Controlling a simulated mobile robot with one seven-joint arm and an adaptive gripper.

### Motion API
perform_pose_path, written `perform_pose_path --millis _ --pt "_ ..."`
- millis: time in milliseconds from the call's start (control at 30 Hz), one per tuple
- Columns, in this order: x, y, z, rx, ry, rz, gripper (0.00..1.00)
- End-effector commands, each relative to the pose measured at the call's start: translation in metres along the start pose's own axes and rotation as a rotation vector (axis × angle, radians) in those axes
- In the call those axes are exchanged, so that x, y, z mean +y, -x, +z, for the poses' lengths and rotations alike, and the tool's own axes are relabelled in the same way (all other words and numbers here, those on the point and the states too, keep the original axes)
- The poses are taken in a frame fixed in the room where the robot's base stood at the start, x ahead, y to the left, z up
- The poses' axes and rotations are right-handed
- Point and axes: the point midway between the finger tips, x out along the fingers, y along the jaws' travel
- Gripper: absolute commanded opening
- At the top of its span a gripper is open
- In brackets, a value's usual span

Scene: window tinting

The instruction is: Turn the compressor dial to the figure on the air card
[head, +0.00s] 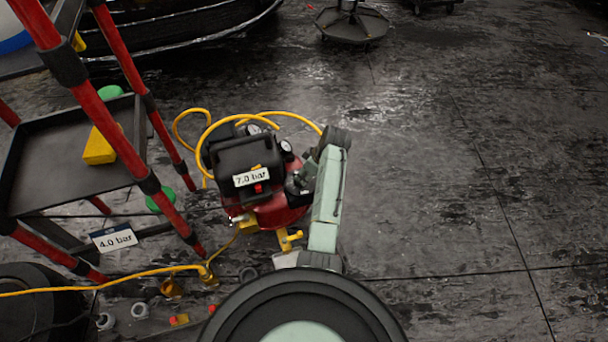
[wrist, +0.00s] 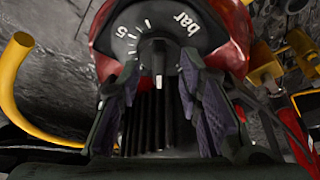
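The red and black compressor (head: 265,210) stands on the floor left of centre in the head view. A plate reading "7.0 bar" (head: 252,177) shows on its front. A white card with a dark top strip reading "4.0 bar" (head: 114,238) is at the cart's lower edge. In the wrist view the dark dial (wrist: 157,48) has white ticks, a "5" and "bar", and a white pointer mark toward the bottom. My gripper (wrist: 158,75) is open, one finger on each side of the dial's knob, with gaps visible. In the head view my gripper (head: 300,182) is at the compressor's right side, partly hidden.
A red-posted cart (head: 60,140) with a yellow sponge (head: 99,146) stands close on the left. A yellow hose (head: 190,117) loops behind the compressor and another crosses the floor at lower left. The floor to the right is clear.

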Motion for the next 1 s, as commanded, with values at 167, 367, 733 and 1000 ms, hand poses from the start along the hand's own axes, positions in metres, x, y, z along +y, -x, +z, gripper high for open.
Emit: perform_pose_path --millis 167,367,733,1000 --pt "0.001 -0.017 0.0 0.0 0.0 0.001 0.33" --pt "0.001 -0.021 0.0 0.0 0.0 0.002 0.33" --pt "0.001 -0.021 0.0 0.0 0.0 0.002 0.17" --pt "0.001 -0.021 0.0 0.0 0.0 0.002 0.0"
